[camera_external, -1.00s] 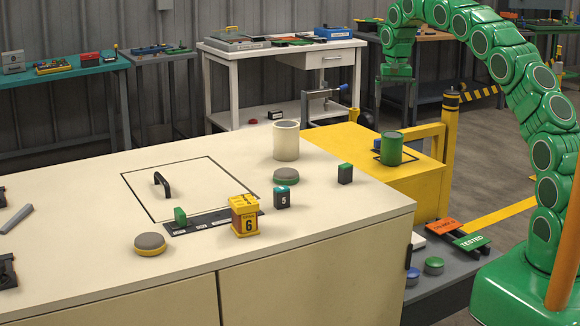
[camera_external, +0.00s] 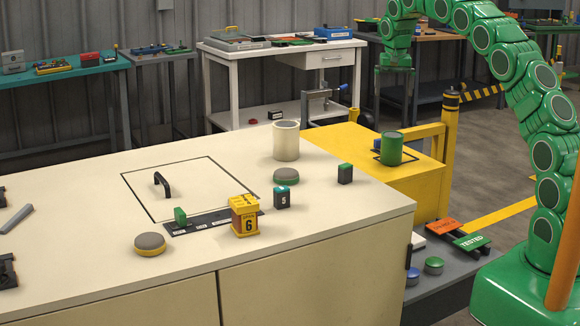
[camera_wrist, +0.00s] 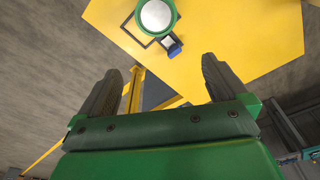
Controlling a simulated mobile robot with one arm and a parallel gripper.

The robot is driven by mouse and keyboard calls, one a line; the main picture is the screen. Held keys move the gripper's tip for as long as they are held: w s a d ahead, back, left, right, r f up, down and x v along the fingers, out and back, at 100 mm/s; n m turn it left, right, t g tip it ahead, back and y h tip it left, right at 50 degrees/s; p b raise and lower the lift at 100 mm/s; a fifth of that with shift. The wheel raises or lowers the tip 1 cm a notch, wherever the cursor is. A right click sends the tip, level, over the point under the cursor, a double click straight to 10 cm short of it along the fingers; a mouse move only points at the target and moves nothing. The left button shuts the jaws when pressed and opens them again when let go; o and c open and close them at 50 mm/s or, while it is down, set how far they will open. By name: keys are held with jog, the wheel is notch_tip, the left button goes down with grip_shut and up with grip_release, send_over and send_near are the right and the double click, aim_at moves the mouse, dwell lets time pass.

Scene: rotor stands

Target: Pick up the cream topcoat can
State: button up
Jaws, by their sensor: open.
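The cream can (camera_external: 286,141) stands upright on the cream cabinet top, near its back right edge. A green can (camera_external: 391,149) stands on the yellow platform to its right; it also shows at the top of the wrist view (camera_wrist: 155,16). My gripper (camera_external: 394,99) points down above and behind the yellow platform, to the right of the cream can and apart from it. In the wrist view my gripper (camera_wrist: 167,86) has its two fingers spread with nothing between them. The cream can is not visible in the wrist view.
On the cabinet top (camera_external: 90,205) stand a yellow block marked 6 (camera_external: 244,215), small dark blocks (camera_external: 282,197), round grey-topped pads (camera_external: 286,175) and a black handle (camera_external: 161,183). A yellow post (camera_external: 450,155) rises beside the yellow platform (camera_external: 415,185). A blue-handled vise (camera_external: 322,98) stands behind.

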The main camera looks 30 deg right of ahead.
jog(key=w+a+n+t, duration=0.4)
jog(key=a+n+t, duration=0.1)
jog(key=a+t, duration=0.25)
jog(key=n+t+y, duration=0.2)
jog(key=n+y, duration=0.7)
send_near(286, 134)
jog(key=w+f, duration=0.2)
jog(key=w, duration=0.3)
jog(key=shift+w+d+g, duration=0.1)
jog(key=shift+d+g, duration=0.15)
jog(key=shift+d, duration=0.1)
jog(key=shift+y, duration=0.3)
jog(key=shift+x, duration=3.85)
jog(key=shift+c, duration=0.2)
